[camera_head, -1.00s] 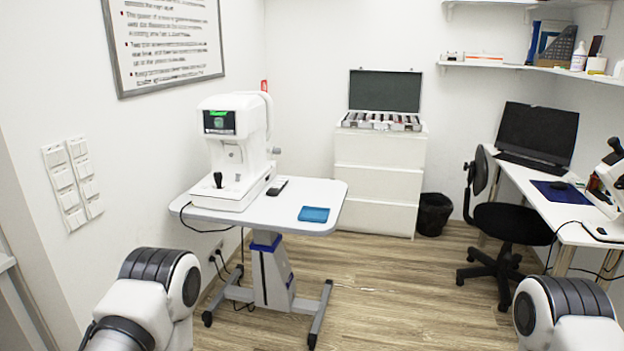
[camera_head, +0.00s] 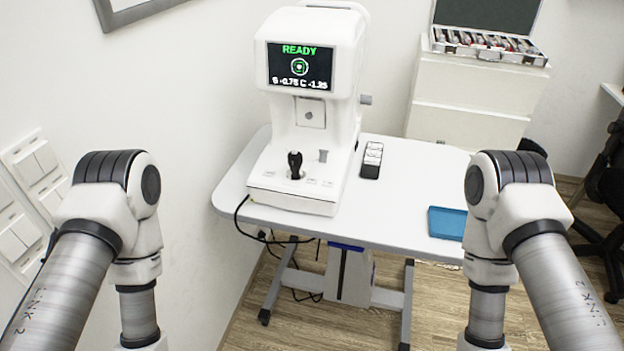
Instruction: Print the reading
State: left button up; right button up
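A white eye-test machine (camera_head: 312,130) stands on a white table (camera_head: 400,210). Its dark screen (camera_head: 300,66) shows green "READY", a ring mark and a line reading about "S -0.75 C -1.25". On its base are a black joystick (camera_head: 295,163), a small grey knob (camera_head: 323,156) and small marked keys, too small to read. No paper shows on the machine. My two arms reach in at the left and right in front of the table. Both grippers are out of view below the frame.
A dark remote-like device (camera_head: 371,160) lies right of the machine. A blue tray (camera_head: 447,223) lies at the table's right. A black cable (camera_head: 240,215) hangs over the front left edge. A white cabinet (camera_head: 465,98) with an open lens case (camera_head: 490,46) stands behind. Wall switches (camera_head: 36,168) are at left.

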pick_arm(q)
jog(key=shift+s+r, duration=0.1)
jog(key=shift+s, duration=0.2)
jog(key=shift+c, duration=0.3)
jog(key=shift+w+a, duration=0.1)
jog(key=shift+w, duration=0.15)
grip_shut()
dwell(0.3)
